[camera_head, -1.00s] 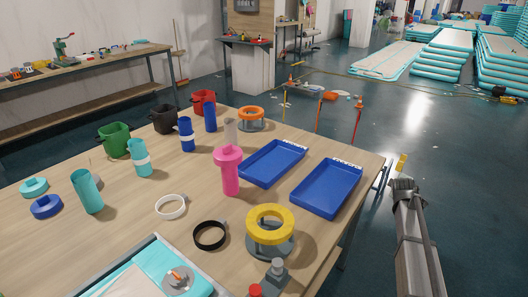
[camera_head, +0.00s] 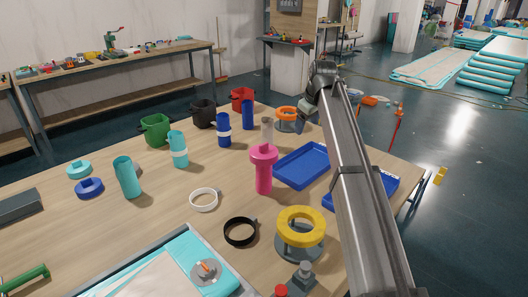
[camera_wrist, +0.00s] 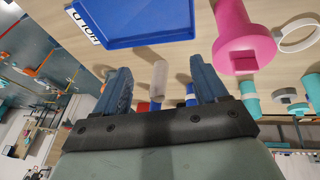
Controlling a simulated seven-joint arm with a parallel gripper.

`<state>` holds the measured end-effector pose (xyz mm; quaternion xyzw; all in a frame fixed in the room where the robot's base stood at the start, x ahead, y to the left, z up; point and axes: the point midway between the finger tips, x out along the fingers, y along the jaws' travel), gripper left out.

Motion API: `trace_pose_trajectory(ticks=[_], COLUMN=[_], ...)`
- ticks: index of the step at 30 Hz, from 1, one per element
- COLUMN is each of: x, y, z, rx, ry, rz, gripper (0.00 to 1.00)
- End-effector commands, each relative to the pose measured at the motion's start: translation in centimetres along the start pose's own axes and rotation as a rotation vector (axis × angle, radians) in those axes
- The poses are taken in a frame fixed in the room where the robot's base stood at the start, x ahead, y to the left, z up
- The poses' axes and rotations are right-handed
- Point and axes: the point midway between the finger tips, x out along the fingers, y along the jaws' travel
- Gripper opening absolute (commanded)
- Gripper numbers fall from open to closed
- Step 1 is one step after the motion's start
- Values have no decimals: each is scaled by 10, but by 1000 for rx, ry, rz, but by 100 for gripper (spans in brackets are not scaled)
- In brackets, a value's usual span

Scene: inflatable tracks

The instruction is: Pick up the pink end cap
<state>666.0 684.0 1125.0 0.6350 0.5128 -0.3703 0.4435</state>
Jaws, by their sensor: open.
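The pink end cap (camera_head: 263,154) is a wide round pink disc with a small knob, sitting on top of an upright pink cylinder on the wooden table. It also shows at the upper right of the wrist view (camera_wrist: 240,40), to the right of my fingers. My gripper (camera_wrist: 160,78) is open, with nothing between its two dark blue fingers. In the head view my gripper (camera_head: 307,108) hangs above the table's far right part, behind and to the right of the pink end cap and apart from it. Its fingers are hard to make out there.
A blue tray (camera_head: 300,166) lies right of the pink cylinder; a second blue tray (camera_head: 390,188) is partly hidden by my arm. A pale cylinder (camera_head: 267,130) stands behind the cap. A yellow ring on a stand (camera_head: 301,222) is in front. Cups and tubes stand to the left.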

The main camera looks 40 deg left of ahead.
Motion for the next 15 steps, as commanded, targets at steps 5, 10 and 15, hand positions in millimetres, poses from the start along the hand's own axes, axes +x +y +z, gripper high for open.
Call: trace_pose_trajectory(ticks=[5,10,15], x=[-47,-68,-65], y=[-70,-102,-109], z=[-52,-67,-68], rx=[-14,-21,-22], ry=[-37,-63,-68], rz=[-133,-192,-203], gripper=[72,72,72])
